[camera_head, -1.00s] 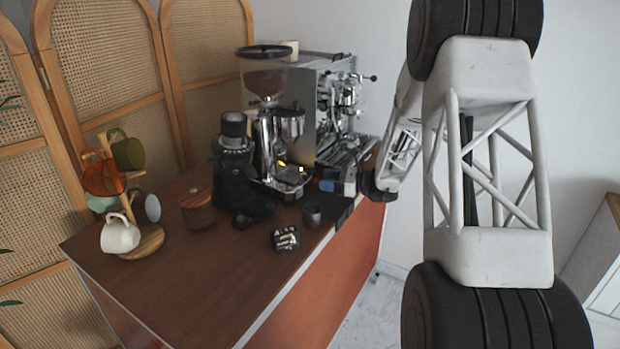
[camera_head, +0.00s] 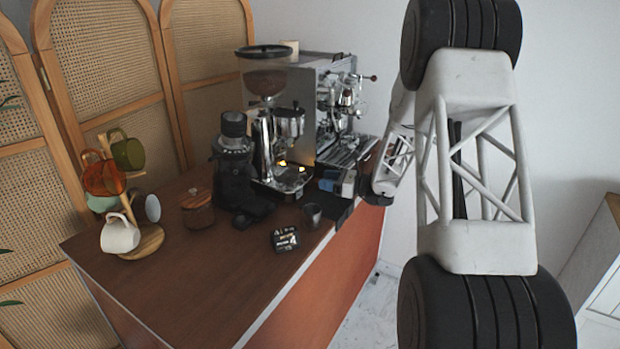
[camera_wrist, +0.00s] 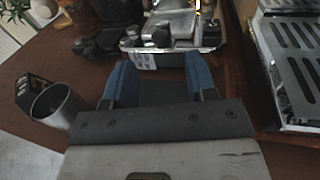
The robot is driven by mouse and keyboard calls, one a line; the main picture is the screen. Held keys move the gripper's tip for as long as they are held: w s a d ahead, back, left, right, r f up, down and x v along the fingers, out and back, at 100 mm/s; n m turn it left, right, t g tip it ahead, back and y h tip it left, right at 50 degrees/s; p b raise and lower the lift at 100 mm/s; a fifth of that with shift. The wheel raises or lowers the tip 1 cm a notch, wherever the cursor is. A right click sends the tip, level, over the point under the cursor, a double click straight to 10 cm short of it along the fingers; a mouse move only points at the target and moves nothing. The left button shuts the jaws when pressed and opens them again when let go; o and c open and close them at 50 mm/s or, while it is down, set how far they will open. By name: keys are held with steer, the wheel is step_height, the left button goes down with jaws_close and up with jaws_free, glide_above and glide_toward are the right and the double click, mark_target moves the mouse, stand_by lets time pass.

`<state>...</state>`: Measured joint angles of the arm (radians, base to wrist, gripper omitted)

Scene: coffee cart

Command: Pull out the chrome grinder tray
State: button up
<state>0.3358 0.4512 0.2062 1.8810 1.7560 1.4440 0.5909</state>
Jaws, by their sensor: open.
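The chrome grinder tray (camera_head: 288,183) sits at the foot of the coffee grinder (camera_head: 267,117) on the brown cart top. In the wrist view the tray (camera_wrist: 205,60) lies just beyond my fingers, its near wall facing me and a white label at its left corner. My gripper (camera_wrist: 158,72) is open and empty, with two blue fingers spread in front of that wall. I cannot tell whether they touch it. In the head view my gripper (camera_head: 348,183) is right of the tray, partly hidden by my own wrist.
A steel cup (camera_head: 312,214) and a small black box (camera_head: 285,238) stand nearby; the cup (camera_wrist: 56,104) is left of my fingers. The espresso machine (camera_head: 322,104) and its slotted drip tray (camera_wrist: 290,60) are on the right. The front-left cart top is clear.

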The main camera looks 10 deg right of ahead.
mark_target(295, 174)
steer(key=shift+x, duration=3.1)
jaws_close()
